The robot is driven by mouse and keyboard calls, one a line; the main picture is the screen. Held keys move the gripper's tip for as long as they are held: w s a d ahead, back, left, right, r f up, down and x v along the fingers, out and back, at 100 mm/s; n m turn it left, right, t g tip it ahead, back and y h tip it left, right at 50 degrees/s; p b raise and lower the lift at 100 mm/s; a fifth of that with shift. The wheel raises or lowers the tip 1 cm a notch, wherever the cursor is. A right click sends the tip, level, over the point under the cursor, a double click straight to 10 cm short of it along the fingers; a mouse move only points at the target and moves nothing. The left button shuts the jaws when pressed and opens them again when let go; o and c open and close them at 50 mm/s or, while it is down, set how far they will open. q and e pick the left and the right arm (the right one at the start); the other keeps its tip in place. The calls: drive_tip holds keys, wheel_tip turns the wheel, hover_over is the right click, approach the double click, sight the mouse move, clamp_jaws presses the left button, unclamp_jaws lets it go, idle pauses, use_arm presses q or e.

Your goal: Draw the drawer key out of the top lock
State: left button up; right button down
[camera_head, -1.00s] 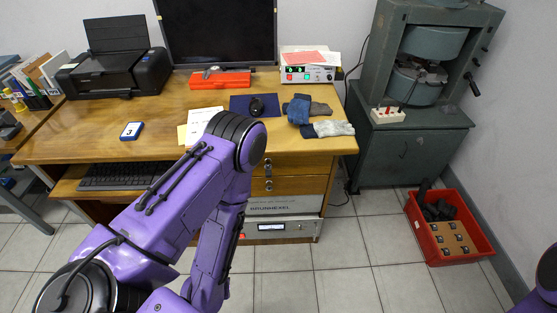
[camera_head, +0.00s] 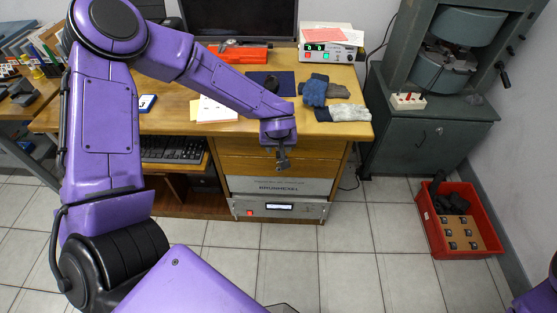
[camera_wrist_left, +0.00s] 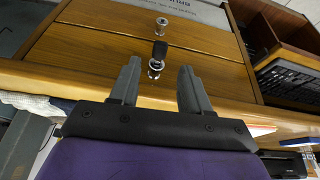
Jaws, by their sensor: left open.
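The drawer key (camera_wrist_left: 160,47) has a dark head and shows in the left wrist view, sitting at the top lock (camera_wrist_left: 154,70), a round metal cylinder in the wooden drawer front. My left gripper (camera_wrist_left: 157,74) is open, with one finger on either side of the lock in that view and the key just past the fingertips. I cannot see the fingers touching the key. In the head view my left gripper (camera_head: 283,163) is in front of the drawers (camera_head: 240,147) and hides the locks and key. My right gripper is out of view.
A second lock (camera_wrist_left: 162,22) sits on the other drawer. The desk edge (camera_wrist_left: 228,106) runs close by my left gripper. Gloves (camera_head: 343,112) lie on the desktop to the right. A red crate (camera_head: 433,226) stands on the floor at the right.

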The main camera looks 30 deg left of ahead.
sight(279, 155)
use_arm(q)
drive_tip(key=b+x, duration=0.2)
drive_tip(key=x, duration=0.1)
drive_tip(key=shift+f+b, duration=0.35)
drive_tip(key=shift+b, duration=0.05)
drive_tip(key=shift+w+a+f, duration=0.1)
drive_tip(key=shift+w+f, duration=0.05)
drive_tip(key=shift+w, duration=0.1)
drive_tip(key=shift+w+f+p, duration=0.1)
drive_tip(key=shift+f+p, duration=0.2)
drive_tip(key=shift+f, duration=0.05)
drive_tip(key=shift+x, duration=0.75)
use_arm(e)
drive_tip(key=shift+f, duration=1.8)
use_arm(q)
drive_tip(key=shift+a, duration=0.1)
drive_tip(key=c, duration=0.8)
drive_tip(key=shift+c, duration=0.2)
drive_tip(key=shift+s+d+p, duration=0.35)
drive_tip(key=shift+s+d, duration=0.1)
drive_tip(key=shift+s, duration=0.3)
drive_tip(key=shift+s+d+p, duration=0.35)
drive_tip(key=shift+s+d, duration=0.1)
drive_tip(key=shift+s, duration=0.3)
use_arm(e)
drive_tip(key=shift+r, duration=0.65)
